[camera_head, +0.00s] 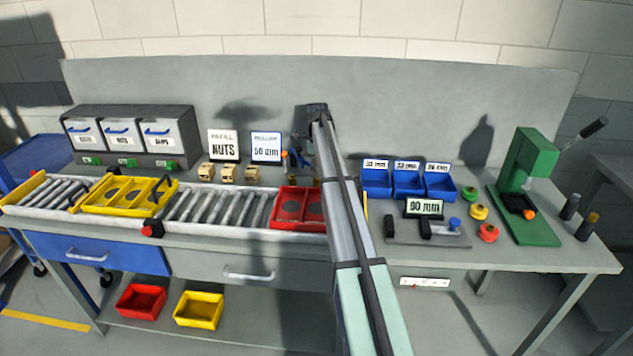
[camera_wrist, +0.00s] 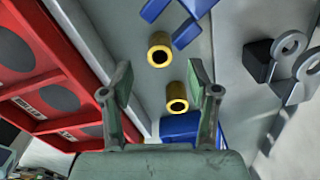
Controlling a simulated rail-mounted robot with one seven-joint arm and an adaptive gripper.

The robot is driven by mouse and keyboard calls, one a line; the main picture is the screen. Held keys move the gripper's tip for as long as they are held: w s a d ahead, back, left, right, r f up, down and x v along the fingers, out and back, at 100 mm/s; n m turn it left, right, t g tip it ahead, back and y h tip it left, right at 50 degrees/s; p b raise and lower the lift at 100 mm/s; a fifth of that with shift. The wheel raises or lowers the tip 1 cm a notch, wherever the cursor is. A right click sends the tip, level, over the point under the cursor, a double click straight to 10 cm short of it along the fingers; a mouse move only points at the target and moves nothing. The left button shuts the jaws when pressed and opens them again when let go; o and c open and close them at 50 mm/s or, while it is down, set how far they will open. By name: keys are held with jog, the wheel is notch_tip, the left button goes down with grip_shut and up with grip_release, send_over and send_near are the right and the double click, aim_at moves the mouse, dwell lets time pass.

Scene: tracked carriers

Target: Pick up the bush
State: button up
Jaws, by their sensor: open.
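Two brass bushes, short hollow cylinders, stand on the grey bench in the wrist view. One bush (camera_wrist: 177,98) appears between my fingers, nearer the right finger. The other bush (camera_wrist: 160,49) is farther up, beyond the fingertips. I cannot tell which one the task means. My gripper (camera_wrist: 160,82) is open and empty, with its fingers apart and neither visibly touching a bush. In the head view my arm hides the gripper and most of this spot.
A red compartment tray (camera_wrist: 62,72) lies close on the left; it also sits on the roller conveyor (camera_head: 215,208). A dark clamp-like fixture (camera_wrist: 262,60) is at right. A green press (camera_head: 525,185) stands far right.

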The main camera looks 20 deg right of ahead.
aim_at(317, 180)
jog(key=shift+a+f+p, duration=0.1)
jog(key=shift+f+p, duration=0.95)
jog(key=shift+f, duration=1.65)
grip_shut()
